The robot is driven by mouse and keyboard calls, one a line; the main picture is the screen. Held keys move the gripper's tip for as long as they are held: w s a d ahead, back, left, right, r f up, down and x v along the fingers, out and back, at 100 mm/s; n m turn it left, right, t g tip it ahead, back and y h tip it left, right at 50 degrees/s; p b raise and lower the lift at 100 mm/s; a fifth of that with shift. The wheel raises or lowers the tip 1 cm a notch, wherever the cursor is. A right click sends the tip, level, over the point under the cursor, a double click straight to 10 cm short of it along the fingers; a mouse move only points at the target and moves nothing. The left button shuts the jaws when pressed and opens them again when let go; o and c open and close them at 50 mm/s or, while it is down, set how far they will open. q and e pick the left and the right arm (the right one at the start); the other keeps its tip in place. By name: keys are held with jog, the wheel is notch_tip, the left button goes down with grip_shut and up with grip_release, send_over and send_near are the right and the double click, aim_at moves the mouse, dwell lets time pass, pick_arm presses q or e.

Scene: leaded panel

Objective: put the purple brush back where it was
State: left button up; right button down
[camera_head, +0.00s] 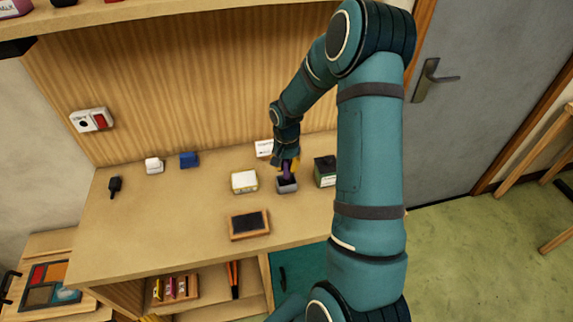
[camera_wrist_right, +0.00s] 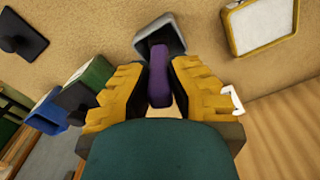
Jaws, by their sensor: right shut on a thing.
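The purple brush (camera_head: 287,173) is upright or nearly so on the workbench, at the small grey open holder (camera_head: 287,187). My right gripper (camera_head: 288,164) comes down over the holder and is shut on the brush. In the right wrist view, the brush (camera_wrist_right: 159,75) lies between the yellow fingers (camera_wrist_right: 158,85), and its far end overlaps the opening of the grey holder (camera_wrist_right: 172,27). I cannot tell how deep the brush reaches inside or whether it touches the bottom. My left gripper is not in view.
A yellow-rimmed white box (camera_head: 244,181) stands left of the holder and a dark green box (camera_head: 325,172) right of it. A wood-framed dark slate (camera_head: 249,223) lies in front. A white card (camera_head: 264,148) is behind. The bench's left front is clear.

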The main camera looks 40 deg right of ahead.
jog(key=shift+f, duration=0.15)
jog(key=c, duration=1.1)
grip_release()
jog(key=shift+o, duration=0.2)
jog(key=shift+w+r, duration=0.1)
jog(key=shift+r, duration=0.35)
notch_tip(320, 180, up, 11)
jog(key=shift+r, duration=0.2)
